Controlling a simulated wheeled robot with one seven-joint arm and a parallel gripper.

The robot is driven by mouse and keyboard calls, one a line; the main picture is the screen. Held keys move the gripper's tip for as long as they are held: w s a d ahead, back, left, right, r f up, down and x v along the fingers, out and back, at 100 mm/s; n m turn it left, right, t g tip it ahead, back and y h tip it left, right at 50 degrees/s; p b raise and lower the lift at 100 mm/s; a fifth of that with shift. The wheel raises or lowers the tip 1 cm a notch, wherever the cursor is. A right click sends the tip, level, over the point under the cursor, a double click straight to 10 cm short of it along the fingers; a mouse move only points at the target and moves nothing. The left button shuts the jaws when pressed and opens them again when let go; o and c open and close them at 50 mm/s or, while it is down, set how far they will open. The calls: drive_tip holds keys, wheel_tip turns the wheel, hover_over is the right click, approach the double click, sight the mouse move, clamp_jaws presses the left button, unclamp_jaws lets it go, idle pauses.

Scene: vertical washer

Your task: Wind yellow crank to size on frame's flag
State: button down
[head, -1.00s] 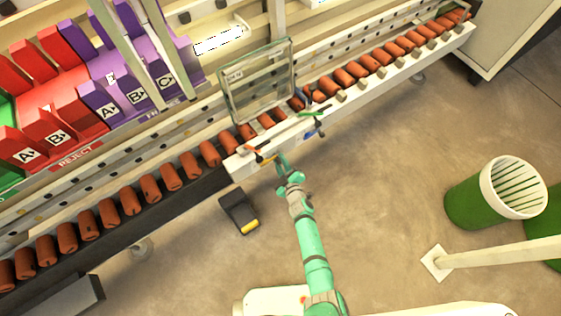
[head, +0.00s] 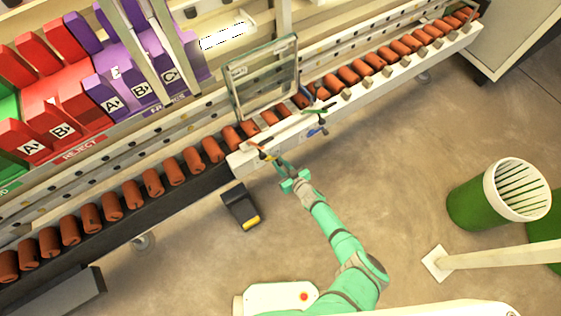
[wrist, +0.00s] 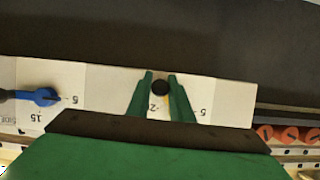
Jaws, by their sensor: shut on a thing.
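My gripper (wrist: 160,82) is shut on the dark round knob (wrist: 160,88) of the yellow crank. A thin strip of yellow (wrist: 168,101) shows between the green fingers; they hide most of the crank. Printed numbers, one reading -2 and one reading 5, show on the white panel (wrist: 228,101) around it. In the head view my gripper (head: 277,162) is at the near left end of the white rail panel. The glass-paned frame (head: 263,80) stands upright over the rollers.
A blue crank (wrist: 40,95) lies left of my gripper in the wrist view. A green handle (head: 318,110) and an orange one (head: 254,147) are near on the same panel. A dark pedal box (head: 240,207) is on the floor. A green bin (head: 480,200) stands right.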

drive_tip(key=shift+s+a+f+m+y, duration=0.2)
drive_tip(key=shift+s+a+m+y, duration=0.1)
drive_tip(key=shift+a+m+y, duration=0.45)
drive_tip(key=shift+d, duration=0.2)
drive_tip(key=c, duration=1.6)
unclamp_jaws()
drive_tip(key=shift+g, duration=0.3)
drive_tip(key=shift+d, duration=0.15)
drive_tip(key=shift+s+d+r, duration=0.1)
drive_tip(key=shift+s+d, duration=0.15)
drive_tip(key=shift+d, duration=0.1)
drive_tip(key=v, duration=0.9)
drive_tip(key=shift+s+r, duration=0.2)
drive_tip(key=shift+s, duration=0.25)
